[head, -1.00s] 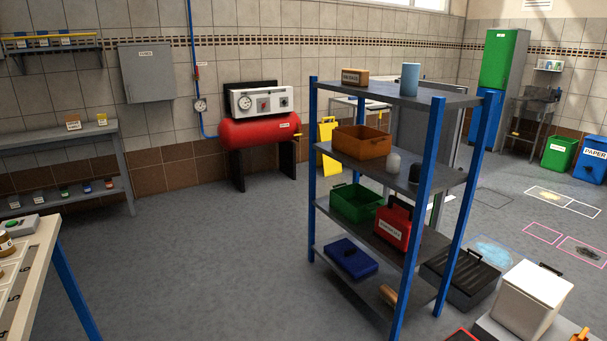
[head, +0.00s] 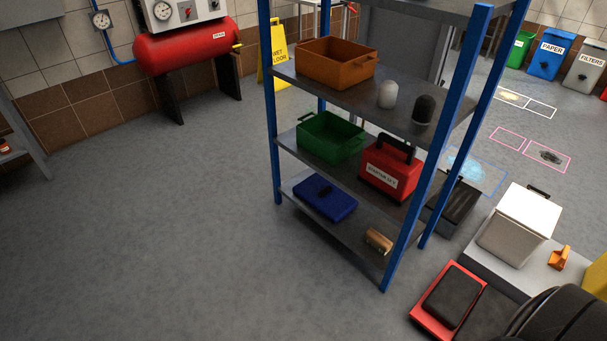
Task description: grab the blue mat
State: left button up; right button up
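A folded blue item (head: 325,197), which looks like the blue mat, lies flat on the bottom shelf of the blue-posted shelving rack (head: 300,183). It sits at the left part of that shelf, below a green crate, with a small brown object (head: 379,240) to its right. Neither of my grippers shows in the head view, so nothing is seen touching the blue item.
The rack also holds a green crate (head: 331,136), a red case (head: 391,168) and an orange bin (head: 336,63). A black box (head: 453,208), a white bin (head: 517,226) and a red-edged platform (head: 449,302) stand at right. The floor (head: 160,230) at left is clear.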

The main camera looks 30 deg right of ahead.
aim_at(332, 202)
jog(key=i+j+z, duration=0.1)
jog(key=i+z, duration=0.25)
jog(key=i+j+z, duration=0.2)
jog(key=z, duration=0.15)
jog(key=i+j+z, duration=0.35)
